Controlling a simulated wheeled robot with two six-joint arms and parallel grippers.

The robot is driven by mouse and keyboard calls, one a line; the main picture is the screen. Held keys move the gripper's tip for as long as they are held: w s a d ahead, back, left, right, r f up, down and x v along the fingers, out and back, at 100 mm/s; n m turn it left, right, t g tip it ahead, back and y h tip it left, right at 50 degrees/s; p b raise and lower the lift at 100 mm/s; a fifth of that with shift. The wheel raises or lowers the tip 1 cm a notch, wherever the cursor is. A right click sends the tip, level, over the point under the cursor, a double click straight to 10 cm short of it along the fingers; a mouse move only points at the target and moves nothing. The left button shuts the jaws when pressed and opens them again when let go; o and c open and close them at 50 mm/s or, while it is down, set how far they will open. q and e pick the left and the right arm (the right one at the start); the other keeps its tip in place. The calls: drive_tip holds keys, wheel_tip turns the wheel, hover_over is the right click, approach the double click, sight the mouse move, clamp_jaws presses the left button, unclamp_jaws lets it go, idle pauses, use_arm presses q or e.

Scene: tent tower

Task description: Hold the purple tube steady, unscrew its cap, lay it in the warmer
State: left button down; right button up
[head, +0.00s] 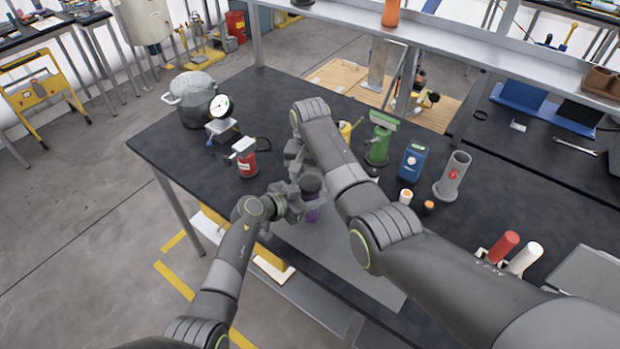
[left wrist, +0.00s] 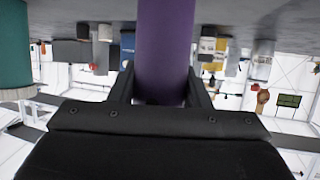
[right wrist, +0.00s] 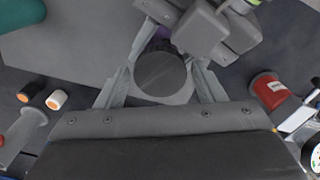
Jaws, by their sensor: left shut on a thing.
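The purple tube (head: 312,214) stands upright over the bench. It fills the middle of the left wrist view (left wrist: 164,50). My left gripper (head: 297,203) is shut on the tube, with one finger on each side of it. A dark round cap (head: 311,182) sits on top of the tube. From above, in the right wrist view, the cap (right wrist: 160,74) lies between the fingers of my right gripper (right wrist: 160,82). These fingers are open, with narrow gaps beside the cap. My right arm hides part of the bench. I cannot tell which thing is the warmer.
A red canister (head: 246,158), a gauge (head: 220,107) and a pot (head: 192,97) stand on the left. A green device (head: 380,140), a blue box (head: 412,162) and a grey holder (head: 453,177) stand on the right. Red (head: 503,246) and white cylinders (head: 525,258) lie nearer.

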drive_tip(key=shift+o, duration=0.6)
drive_tip(key=shift+r, duration=2.25)
use_arm(q)
drive_tip(key=c, duration=0.7)
unclamp_jaws()
drive_tip(key=shift+a, duration=0.1)
